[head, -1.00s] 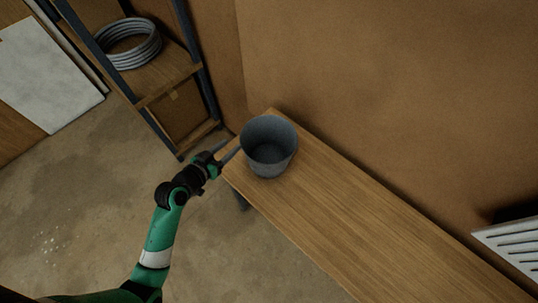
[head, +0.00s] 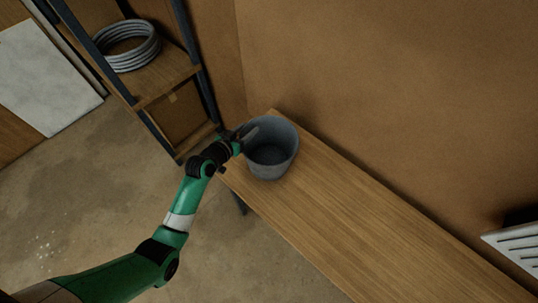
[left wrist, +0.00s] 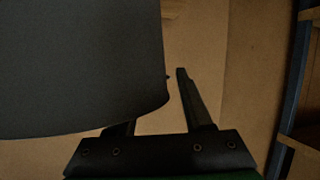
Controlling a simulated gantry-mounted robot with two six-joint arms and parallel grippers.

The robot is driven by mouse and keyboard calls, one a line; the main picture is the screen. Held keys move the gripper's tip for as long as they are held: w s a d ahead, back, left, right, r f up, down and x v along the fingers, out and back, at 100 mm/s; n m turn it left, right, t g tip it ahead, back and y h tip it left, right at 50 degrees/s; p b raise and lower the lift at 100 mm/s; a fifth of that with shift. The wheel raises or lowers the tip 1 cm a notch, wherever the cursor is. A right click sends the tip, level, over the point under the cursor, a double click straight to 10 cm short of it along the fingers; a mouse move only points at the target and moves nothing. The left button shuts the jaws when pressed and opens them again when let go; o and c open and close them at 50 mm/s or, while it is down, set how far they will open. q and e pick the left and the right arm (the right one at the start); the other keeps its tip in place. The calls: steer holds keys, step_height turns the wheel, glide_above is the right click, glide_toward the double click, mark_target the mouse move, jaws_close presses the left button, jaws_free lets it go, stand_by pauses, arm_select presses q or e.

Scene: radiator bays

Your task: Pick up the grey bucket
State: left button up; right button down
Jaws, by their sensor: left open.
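My left gripper (head: 249,134) is open at the bucket's upper left rim. One finger shows over the rim in the head view. In the left wrist view, the bucket's dark wall (left wrist: 80,70) fills the left side and hides most of one finger. The other finger (left wrist: 194,98) is in plain view to the right of the wall, with a gap between. My right gripper is out of view.
The wooden bench (head: 350,225) is bare to the right of the bucket. A brown wall (head: 400,90) runs along its back. A shelf rack (head: 165,78) with a coiled grey hose (head: 130,52) stands at the upper left. A white slatted panel (head: 515,245) is at the right edge.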

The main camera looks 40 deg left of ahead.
arm_select(q)
steer(key=shift+w+f, duration=0.1)
steer(key=shift+c, duration=0.2)
jaws_close()
stand_by(1.2)
